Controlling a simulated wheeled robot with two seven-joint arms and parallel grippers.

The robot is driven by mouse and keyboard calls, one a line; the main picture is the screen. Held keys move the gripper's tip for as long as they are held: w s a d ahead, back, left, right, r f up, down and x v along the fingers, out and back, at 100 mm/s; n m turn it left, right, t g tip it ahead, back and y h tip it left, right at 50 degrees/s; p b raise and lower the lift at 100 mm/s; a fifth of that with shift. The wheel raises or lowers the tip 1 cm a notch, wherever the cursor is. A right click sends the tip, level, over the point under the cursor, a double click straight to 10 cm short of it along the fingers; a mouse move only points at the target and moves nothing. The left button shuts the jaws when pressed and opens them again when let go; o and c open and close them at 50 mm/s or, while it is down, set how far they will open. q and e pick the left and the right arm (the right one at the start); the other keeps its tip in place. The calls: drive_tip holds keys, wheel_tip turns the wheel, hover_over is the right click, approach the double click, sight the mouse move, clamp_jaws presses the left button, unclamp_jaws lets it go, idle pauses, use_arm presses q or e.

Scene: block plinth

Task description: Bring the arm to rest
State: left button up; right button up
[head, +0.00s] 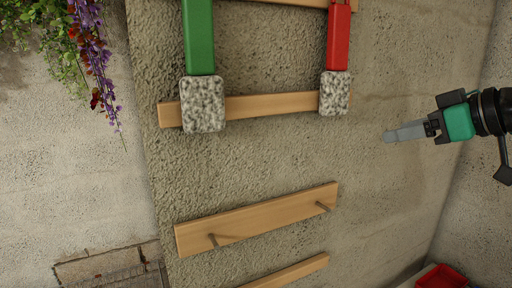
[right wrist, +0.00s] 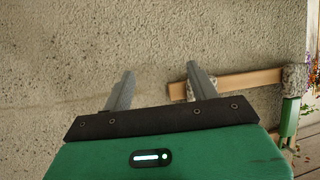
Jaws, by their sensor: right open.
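My right gripper (head: 405,132) is at the right of the head view, in front of the rough wall. Its fingers point left. In the right wrist view its two fingers (right wrist: 160,74) stand apart with nothing between them. It is clear of the green bar (head: 199,38) and the red bar (head: 339,38), each with a speckled block at its lower end. In the right wrist view, one finger overlaps the wooden board (right wrist: 245,83) in the picture. My left gripper is not in view.
A speckled block (head: 202,104) and a smaller one (head: 335,93) sit against a wooden board (head: 270,105). Below is a board with two pegs (head: 262,217). A red container (head: 442,277) is at bottom right. Purple flowers (head: 95,50) hang at upper left.

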drive_tip(key=a+f+m+g+h, duration=0.1)
drive_tip(key=a+f, duration=0.3)
drive_tip(key=f, duration=1.4)
drive_tip(key=a+f+m+g+h, duration=0.1)
drive_tip(key=a+f+g, duration=0.15)
drive_tip(key=f, duration=1.65)
drive_tip(key=s+f+m+g+h, duration=0.2)
drive_tip(key=s+f, duration=0.8)
drive_tip(key=s, duration=0.3)
drive_tip(key=s+f+m+g+h, duration=0.1)
drive_tip(key=s+f+g+h, duration=0.15)
drive_tip(key=s+f, duration=0.9)
wheel_tip(320, 180, down, 33)
drive_tip(key=s+b, duration=0.1)
drive_tip(key=s, duration=0.1)
drive_tip(key=s+d+f+g, duration=0.1)
drive_tip(key=s+d+f, duration=0.2)
drive_tip(key=s+f, duration=1.5)
drive_tip(key=shift+s+d+f+g+b, duration=0.15)
drive_tip(key=shift+s+f+g+b, duration=0.15)
drive_tip(key=shift+f+g+b, duration=0.15)
